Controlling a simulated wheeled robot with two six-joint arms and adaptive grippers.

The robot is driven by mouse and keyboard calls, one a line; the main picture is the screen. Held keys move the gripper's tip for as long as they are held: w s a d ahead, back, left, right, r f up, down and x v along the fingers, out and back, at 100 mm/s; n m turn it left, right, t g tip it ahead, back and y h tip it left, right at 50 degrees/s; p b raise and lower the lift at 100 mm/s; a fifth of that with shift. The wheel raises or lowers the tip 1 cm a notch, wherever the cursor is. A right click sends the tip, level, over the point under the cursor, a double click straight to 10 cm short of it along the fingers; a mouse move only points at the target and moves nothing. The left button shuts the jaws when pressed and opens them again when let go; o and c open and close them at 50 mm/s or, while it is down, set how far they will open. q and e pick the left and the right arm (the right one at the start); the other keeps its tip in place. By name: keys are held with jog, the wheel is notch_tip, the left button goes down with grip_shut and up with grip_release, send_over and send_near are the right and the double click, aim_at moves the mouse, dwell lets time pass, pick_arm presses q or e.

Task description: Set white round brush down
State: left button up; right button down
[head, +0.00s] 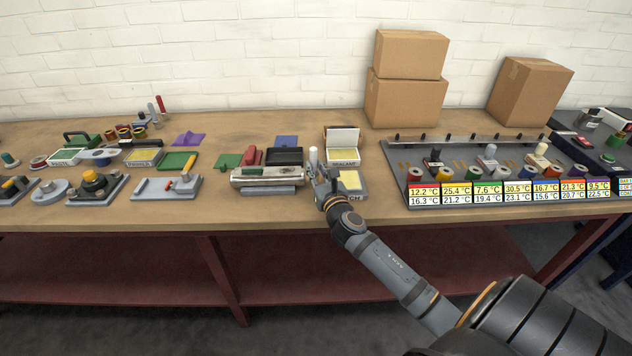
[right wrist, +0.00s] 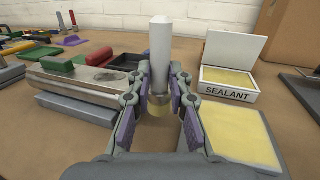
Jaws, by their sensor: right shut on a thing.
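The white round brush (head: 313,156) stands upright in my right gripper (head: 320,174), near the middle of the bench. In the right wrist view the brush (right wrist: 161,55) has a pale cylindrical upper part and a yellowish lower end. My right gripper (right wrist: 159,100) is shut on it, with a purple-padded finger on each side. I cannot tell whether the brush's lower end touches the bench. My left gripper is not in view.
The open SEALANT box (head: 342,158) stands behind and right of the gripper. A yellow-topped tray (right wrist: 238,135) lies close on the right. A grey metal fixture (head: 266,175) is left. A rack of spools with temperature labels (head: 470,165) stands further right.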

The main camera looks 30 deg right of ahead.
notch_tip(320, 180, down, 3)
jog(key=shift+b, duration=0.85)
jog(key=shift+r, duration=0.25)
jog(key=shift+f, duration=0.2)
jog(key=c, duration=1.2)
grip_release()
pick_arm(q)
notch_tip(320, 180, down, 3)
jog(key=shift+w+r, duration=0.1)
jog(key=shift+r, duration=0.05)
pick_arm(e)
jog(key=shift+r, duration=0.15)
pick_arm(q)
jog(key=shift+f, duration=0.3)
pick_arm(e)
jog(key=v, duration=1.2)
jog(key=shift+a, duration=0.1)
